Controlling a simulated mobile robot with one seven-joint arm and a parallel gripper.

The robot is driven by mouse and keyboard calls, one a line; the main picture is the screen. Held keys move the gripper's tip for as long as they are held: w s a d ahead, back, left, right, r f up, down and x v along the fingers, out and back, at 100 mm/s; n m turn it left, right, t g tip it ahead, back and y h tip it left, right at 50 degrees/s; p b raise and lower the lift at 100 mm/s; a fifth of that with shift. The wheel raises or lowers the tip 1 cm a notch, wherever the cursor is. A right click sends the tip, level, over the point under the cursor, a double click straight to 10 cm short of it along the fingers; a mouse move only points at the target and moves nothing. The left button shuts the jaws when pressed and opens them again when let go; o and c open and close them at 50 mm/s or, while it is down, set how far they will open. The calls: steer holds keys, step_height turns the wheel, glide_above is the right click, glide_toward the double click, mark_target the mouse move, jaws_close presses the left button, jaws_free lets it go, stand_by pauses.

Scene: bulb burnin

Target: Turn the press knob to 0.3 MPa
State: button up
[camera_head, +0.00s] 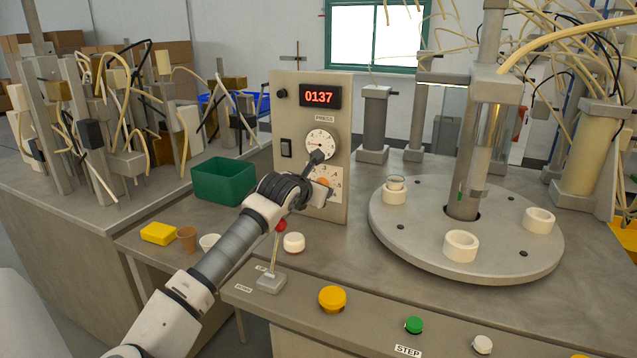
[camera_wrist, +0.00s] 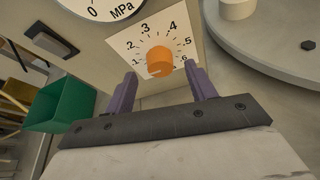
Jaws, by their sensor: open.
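The orange press knob (camera_wrist: 159,60) sits on a white dial plate (camera_wrist: 125,45) marked .1 to .6 in the wrist view. Which mark it points to is not clear. My gripper (camera_wrist: 161,78) is open, its two purple fingers apart on the left and right of the knob, with nothing held. In the head view my gripper (camera_head: 318,188) is in front of the panel and partly covers the dial plate. The round pressure gauge (camera_head: 321,145) is above the dial plate; its MPa face (camera_wrist: 97,8) is cut off in the wrist view. Its reading is too small to tell.
The panel (camera_head: 337,105) has a red display reading 0137 and a black switch (camera_head: 286,148). A red-tipped lever (camera_head: 274,255) and a red-white button (camera_head: 294,243) stand below my arm. A green bin (camera_head: 222,181) is left; a round turntable (camera_head: 420,250) with white cups is right.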

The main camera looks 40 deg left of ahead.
steer(key=shift+x, duration=1.45)
steer(key=shift+c, duration=0.4)
steer(key=c, duration=0.9)
steer(key=shift+f, duration=0.1)
steer(key=shift+b, duration=0.3)
steer(key=m+y+b, duration=0.2)
steer(key=m+b, duration=0.2)
steer(key=b, duration=0.6)
steer(key=m+t+y+b, duration=0.1)
steer(key=m+b, duration=0.4)
steer(key=b, duration=0.6)
steer(key=m+t+y+b, duration=0.1)
steer(key=m+y+b, duration=0.2)
steer(key=b, duration=0.7)
steer(key=shift+d+f+m+y, duration=0.25)
steer(key=shift+m+y, duration=0.15)
steer(key=shift+m, duration=0.5)
steer(key=shift+r+b, duration=0.1)
steer(key=shift+b, duration=0.2)
